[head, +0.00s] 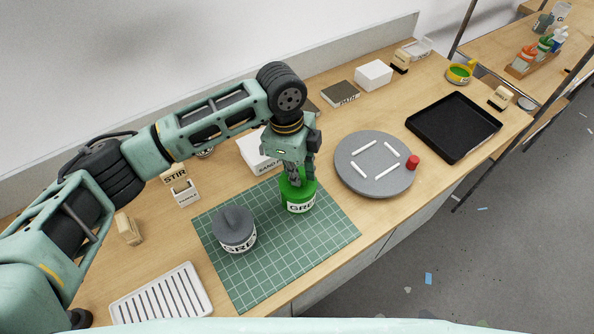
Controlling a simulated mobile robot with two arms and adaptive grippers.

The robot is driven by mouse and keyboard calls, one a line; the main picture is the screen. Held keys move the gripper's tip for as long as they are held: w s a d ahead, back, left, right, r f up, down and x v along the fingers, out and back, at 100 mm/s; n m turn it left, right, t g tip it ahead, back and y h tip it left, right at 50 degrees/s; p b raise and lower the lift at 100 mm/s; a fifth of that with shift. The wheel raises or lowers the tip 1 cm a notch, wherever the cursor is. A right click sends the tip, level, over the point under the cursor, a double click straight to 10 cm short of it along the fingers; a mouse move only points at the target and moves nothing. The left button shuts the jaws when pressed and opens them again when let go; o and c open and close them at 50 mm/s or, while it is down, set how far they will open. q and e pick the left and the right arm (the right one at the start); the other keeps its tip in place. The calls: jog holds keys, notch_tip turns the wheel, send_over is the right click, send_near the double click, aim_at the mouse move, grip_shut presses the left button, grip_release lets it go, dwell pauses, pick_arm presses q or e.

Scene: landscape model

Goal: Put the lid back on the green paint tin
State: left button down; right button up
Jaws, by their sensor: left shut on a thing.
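The green paint tin (301,207), with a white label reading "GRE", stands upright on the green cutting mat (265,274). My left gripper (297,173) comes down over the tin from above and is shut on the green lid (297,188). The lid is at the tin's top; I cannot tell whether it is fully seated or just above the rim. The fingers hide part of the lid. My right gripper is not in view.
A black tray (454,127) lies beyond. A white ribbed tray (162,297) is at front left.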

pick_arm(q)
jog(key=shift+f+p, duration=0.15)
jog(key=shift+p, duration=0.15)
dwell(0.5)
jog(key=shift+p, duration=0.45)
dwell(0.3)
jog(key=c, duration=1.7)
grip_release()
jog(key=shift+c, duration=0.2)
jog(key=shift+o, duration=0.5)
jog(key=o, duration=0.4)
